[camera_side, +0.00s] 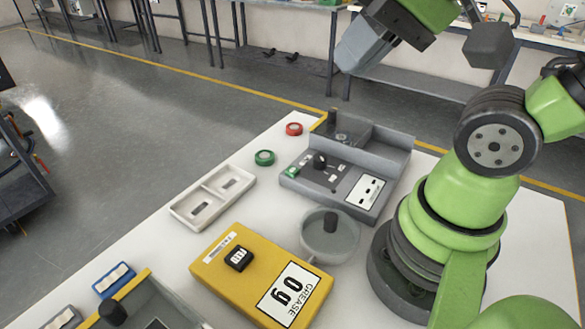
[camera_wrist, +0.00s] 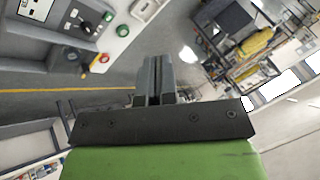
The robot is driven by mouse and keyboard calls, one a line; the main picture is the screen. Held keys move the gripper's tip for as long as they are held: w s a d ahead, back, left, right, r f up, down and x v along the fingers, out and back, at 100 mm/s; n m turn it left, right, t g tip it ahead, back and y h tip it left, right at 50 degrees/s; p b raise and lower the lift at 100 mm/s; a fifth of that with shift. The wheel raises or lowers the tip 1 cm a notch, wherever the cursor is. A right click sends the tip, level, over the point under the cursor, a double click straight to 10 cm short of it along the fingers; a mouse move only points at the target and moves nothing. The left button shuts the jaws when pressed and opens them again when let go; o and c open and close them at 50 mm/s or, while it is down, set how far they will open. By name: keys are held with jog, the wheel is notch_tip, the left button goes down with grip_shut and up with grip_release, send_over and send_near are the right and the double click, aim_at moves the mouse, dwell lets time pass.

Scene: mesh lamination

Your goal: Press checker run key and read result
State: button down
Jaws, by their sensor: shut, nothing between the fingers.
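A grey checker-like unit (camera_side: 335,183) stands on the white table in the side view, with a green key (camera_side: 291,172) at its left corner, a black knob (camera_side: 320,160) and a white panel with dark marks (camera_side: 368,191). I cannot read any result on that panel. The unit also shows at the upper left of the wrist view (camera_wrist: 62,38). My gripper (camera_side: 347,60) is raised high above and behind the unit, touching nothing. Its fingers (camera_wrist: 155,82) are together and empty in the wrist view.
A yellow scale (camera_side: 215,262) reading "0 g" and "GREASE" carries a small black block (camera_side: 239,258).

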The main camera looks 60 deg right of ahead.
jog(key=w+f+m+g+y, duration=0.25)
jog(key=w+m, duration=0.25)
jog(key=m, duration=0.3)
jog(key=m+t, duration=0.4)
jog(key=m, duration=2)
send_over(293, 168)
notch_tip(293, 168, down, 14)
jog(key=shift+r+g+y, duration=0.2)
jog(key=shift+g+y, duration=0.05)
jog(key=shift+g, duration=0.1)
jog(key=shift+f, duration=4.4)
jog(key=shift+f, duration=0.4)
